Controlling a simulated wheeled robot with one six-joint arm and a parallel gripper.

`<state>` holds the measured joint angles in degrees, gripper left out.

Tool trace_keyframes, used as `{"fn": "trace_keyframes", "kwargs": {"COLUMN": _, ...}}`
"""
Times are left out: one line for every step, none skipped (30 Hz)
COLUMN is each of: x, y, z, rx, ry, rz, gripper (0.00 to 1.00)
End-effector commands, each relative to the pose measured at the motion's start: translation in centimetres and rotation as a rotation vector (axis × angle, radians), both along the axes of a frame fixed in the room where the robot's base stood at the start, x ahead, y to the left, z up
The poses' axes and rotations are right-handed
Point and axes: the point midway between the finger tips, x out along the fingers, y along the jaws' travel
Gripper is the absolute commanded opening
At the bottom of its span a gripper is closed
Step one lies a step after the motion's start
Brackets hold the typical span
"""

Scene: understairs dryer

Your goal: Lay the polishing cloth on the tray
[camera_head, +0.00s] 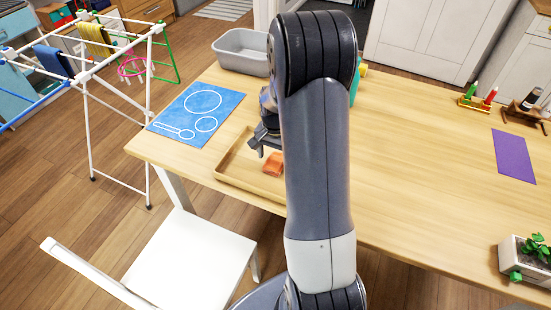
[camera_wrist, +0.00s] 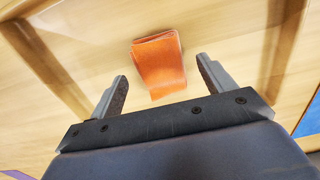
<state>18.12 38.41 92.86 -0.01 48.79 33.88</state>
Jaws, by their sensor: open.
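The orange polishing cloth (camera_head: 273,163) lies folded on the floor of the wooden tray (camera_head: 232,184) near the table's front edge. In the wrist view the cloth (camera_wrist: 160,66) shows just beyond my fingertips, between the two tray walls (camera_wrist: 283,45). My gripper (camera_head: 262,148) is above the tray, and in the wrist view its fingers (camera_wrist: 161,72) are spread apart with nothing between them. The cloth looks apart from both fingers. My arm hides the right part of the tray in the head view.
A blue mat with white outlines (camera_head: 198,112) and a grey bin (camera_head: 240,52) are left of my arm on the table (camera_head: 420,150). A purple mat (camera_head: 513,156) and a plant box (camera_head: 527,258) are at the right. A white chair (camera_head: 190,262) stands in front.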

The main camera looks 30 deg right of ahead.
Motion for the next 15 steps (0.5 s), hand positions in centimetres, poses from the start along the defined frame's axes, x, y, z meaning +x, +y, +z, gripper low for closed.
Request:
{"fn": "trace_keyframes", "kwargs": {"x": 0.1, "y": 0.0, "z": 1.2, "rx": -0.002, "ry": -0.005, "rz": 0.000, "gripper": 0.78}}
{"fn": "trace_keyframes", "kwargs": {"x": 0.1, "y": 0.0, "z": 1.9, "rx": -0.002, "ry": -0.007, "rz": 0.000, "gripper": 0.78}}
{"fn": "trace_keyframes", "kwargs": {"x": 0.2, "y": 0.0, "z": 2.8, "rx": -0.002, "ry": -0.007, "rz": 0.000, "gripper": 0.78}}
{"fn": "trace_keyframes", "kwargs": {"x": 0.1, "y": 0.0, "z": 3.6, "rx": -0.002, "ry": -0.007, "rz": 0.000, "gripper": 0.78}}
{"fn": "trace_keyframes", "kwargs": {"x": 0.1, "y": 0.0, "z": 4.2, "rx": -0.002, "ry": -0.007, "rz": 0.000, "gripper": 0.78}}
{"fn": "trace_keyframes", "kwargs": {"x": 0.1, "y": 0.0, "z": 5.1, "rx": -0.001, "ry": -0.006, "rz": 0.000, "gripper": 0.78}}
{"fn": "trace_keyframes", "kwargs": {"x": 0.1, "y": 0.0, "z": 5.7, "rx": -0.001, "ry": -0.006, "rz": 0.000, "gripper": 0.78}}
{"fn": "trace_keyframes", "kwargs": {"x": 0.1, "y": 0.0, "z": 6.3, "rx": -0.002, "ry": -0.005, "rz": 0.000, "gripper": 0.78}}
{"fn": "trace_keyframes", "kwargs": {"x": 0.1, "y": 0.0, "z": 7.1, "rx": -0.002, "ry": -0.005, "rz": 0.000, "gripper": 0.78}}
{"fn": "trace_keyframes", "kwargs": {"x": 0.1, "y": 0.0, "z": 7.6, "rx": -0.002, "ry": -0.005, "rz": 0.000, "gripper": 0.78}}
{"fn": "trace_keyframes", "kwargs": {"x": 0.1, "y": 0.0, "z": 8.1, "rx": -0.001, "ry": -0.003, "rz": 0.000, "gripper": 0.78}}
{"fn": "trace_keyframes", "kwargs": {"x": 0.1, "y": 0.0, "z": 8.6, "rx": -0.002, "ry": -0.004, "rz": 0.000, "gripper": 0.78}}
{"fn": "trace_keyframes", "kwargs": {"x": 0.1, "y": 0.0, "z": 9.0, "rx": -0.002, "ry": -0.004, "rz": 0.000, "gripper": 0.78}}
{"fn": "trace_keyframes", "kwargs": {"x": 0.1, "y": 0.0, "z": 9.4, "rx": -0.001, "ry": -0.003, "rz": 0.000, "gripper": 0.78}}
{"fn": "trace_keyframes", "kwargs": {"x": 0.1, "y": 0.0, "z": 9.7, "rx": -0.001, "ry": -0.003, "rz": 0.000, "gripper": 0.78}}
